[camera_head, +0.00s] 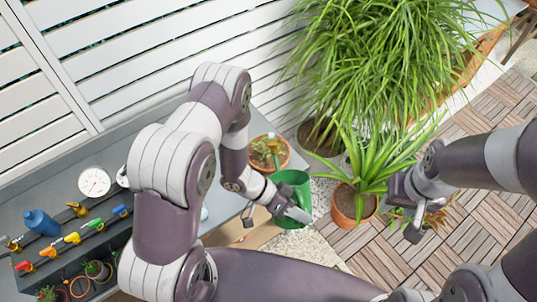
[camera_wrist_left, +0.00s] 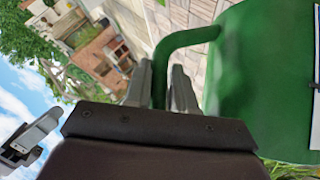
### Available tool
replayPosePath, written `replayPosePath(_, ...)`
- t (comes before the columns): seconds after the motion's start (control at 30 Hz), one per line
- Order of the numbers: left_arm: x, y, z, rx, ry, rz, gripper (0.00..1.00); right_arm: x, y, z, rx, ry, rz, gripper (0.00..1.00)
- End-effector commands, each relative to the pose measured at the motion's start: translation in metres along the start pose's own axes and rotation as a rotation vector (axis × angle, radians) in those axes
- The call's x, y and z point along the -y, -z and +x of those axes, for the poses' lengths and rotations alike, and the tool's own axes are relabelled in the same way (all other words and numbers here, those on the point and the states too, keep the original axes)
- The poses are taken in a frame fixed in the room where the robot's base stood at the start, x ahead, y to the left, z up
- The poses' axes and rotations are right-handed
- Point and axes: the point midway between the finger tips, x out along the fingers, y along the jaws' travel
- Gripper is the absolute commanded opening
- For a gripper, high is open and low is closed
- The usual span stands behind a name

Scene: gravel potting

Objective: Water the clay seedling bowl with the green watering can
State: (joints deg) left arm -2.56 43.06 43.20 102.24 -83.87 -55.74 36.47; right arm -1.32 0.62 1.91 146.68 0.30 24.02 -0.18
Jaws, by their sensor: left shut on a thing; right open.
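The green watering can (camera_head: 293,180) is in the middle of the head view, beside the bench edge. My left gripper (camera_head: 274,209) is shut on its handle. The left wrist view shows the green handle (camera_wrist_left: 187,38) between the fingers and the can's body (camera_wrist_left: 265,75) to the right. The clay seedling bowl (camera_head: 287,157), with soil and small plants, sits just above the can in the head view. A green spout reaches toward the bowl; I cannot tell whether water is flowing. My right gripper (camera_head: 402,212) is open and empty, to the right of a potted plant.
A spiky plant in a terracotta pot (camera_head: 345,208) stands between my grippers. A large grassy plant (camera_head: 385,60) is behind. The grey bench (camera_head: 60,190) at left holds a white dial (camera_head: 94,182), a blue bottle (camera_head: 41,222) and coloured taps. Wooden decking (camera_head: 480,200) lies at right.

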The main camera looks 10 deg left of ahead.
Motion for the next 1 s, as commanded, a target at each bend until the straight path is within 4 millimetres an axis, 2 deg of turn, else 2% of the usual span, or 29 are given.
replayPosePath(0.17, 0.0, 0.003, -0.001, -0.004, 0.0, 0.007, 0.0, 0.0, 0.0, -0.001, 0.0, 0.0, 0.0, 0.43)
replayPosePath(0.27, -0.005, 0.007, -0.005, -0.006, 0.029, 0.037, 0.0, 0.0, 0.001, -0.008, 0.0, 0.0, 0.0, 0.43)
replayPosePath(0.4, -0.015, 0.016, -0.013, -0.006, 0.145, 0.154, 0.0, 0.0, 0.003, -0.022, 0.0, 0.0, 0.0, 0.43)
replayPosePath(0.5, -0.02, 0.02, -0.018, -0.007, 0.24, 0.25, 0.0, 0.0, 0.003, -0.025, 0.0, 0.0, 0.0, 0.43)
replayPosePath(0.73, -0.029, 0.03, -0.026, -0.01, 0.42, 0.431, 0.0, 0.0, 0.003, -0.023, 0.0, 0.0, 0.0, 0.43)
replayPosePath(1.0, -0.03, 0.032, -0.029, -0.011, 0.457, 0.462, 0.0, 0.0, 0.003, -0.023, 0.0, 0.0, 0.0, 0.43)
